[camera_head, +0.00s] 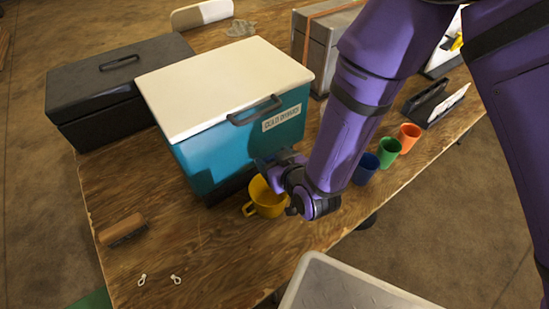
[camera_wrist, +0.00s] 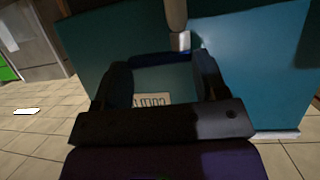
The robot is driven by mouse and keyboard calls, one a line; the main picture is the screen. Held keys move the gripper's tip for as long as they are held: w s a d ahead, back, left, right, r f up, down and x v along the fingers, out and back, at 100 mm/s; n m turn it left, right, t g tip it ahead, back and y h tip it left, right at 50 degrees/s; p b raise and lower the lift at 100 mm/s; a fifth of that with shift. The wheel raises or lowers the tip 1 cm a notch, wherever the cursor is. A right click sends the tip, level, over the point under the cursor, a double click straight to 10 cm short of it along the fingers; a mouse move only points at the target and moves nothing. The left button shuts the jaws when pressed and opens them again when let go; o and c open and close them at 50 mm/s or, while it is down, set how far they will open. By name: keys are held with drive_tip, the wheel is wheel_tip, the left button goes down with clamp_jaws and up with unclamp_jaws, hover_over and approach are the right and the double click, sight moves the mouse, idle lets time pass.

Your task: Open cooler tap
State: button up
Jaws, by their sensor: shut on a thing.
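The teal cooler (camera_head: 205,150) with a white lid stands on the wooden table. It has a dark front handle and a printed label. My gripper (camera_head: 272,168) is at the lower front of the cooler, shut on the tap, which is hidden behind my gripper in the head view. In the wrist view, my dark gripper (camera_wrist: 165,62) is against the teal cooler wall (camera_wrist: 255,65). A tan and grey piece (camera_wrist: 178,18), perhaps part of the tap, shows just beyond the fingers. A yellow mug (camera_head: 266,203) stands on the table just below my gripper.
A black box (camera_head: 105,95) stands left of the cooler, and a grey case (camera_head: 318,50) behind it. Blue (camera_head: 366,169), green (camera_head: 389,151) and orange (camera_head: 409,137) cups stand to the right. A brush (camera_head: 122,230) lies front left. The table (camera_head: 215,255) is mostly clear in front.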

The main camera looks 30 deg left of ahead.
drive_tip(key=m+t+h, duration=0.1)
drive_tip(key=m, duration=0.1)
drive_tip(key=s+m+t+h, duration=0.1)
drive_tip(key=m+t+h, duration=0.1)
drive_tip(key=shift+s+t, duration=0.15)
drive_tip(key=shift+t, duration=0.15)
drive_tip(key=m+t+h, duration=0.1)
drive_tip(key=m+h, duration=0.1)
drive_tip(key=s+m+t+h, duration=0.1)
drive_tip(key=m+h, duration=0.1)
drive_tip(key=shift+a, duration=0.15)
drive_tip(key=shift+s+a+m+h, duration=0.2)
drive_tip(key=shift+m+h, duration=0.95)
drive_tip(key=shift+h, duration=0.2)
drive_tip(key=shift+s+a+m+h, duration=0.15)
drive_tip(key=shift+m+h, duration=0.95)
drive_tip(key=shift+h, duration=0.3)
drive_tip(key=shift+s+a+m+h, duration=0.2)
drive_tip(key=shift+m+h, duration=0.95)
drive_tip(key=shift+h, duration=0.2)
drive_tip(key=o, duration=0.9)
drive_tip(key=shift+o, duration=0.2)
drive_tip(key=v, duration=1.1)
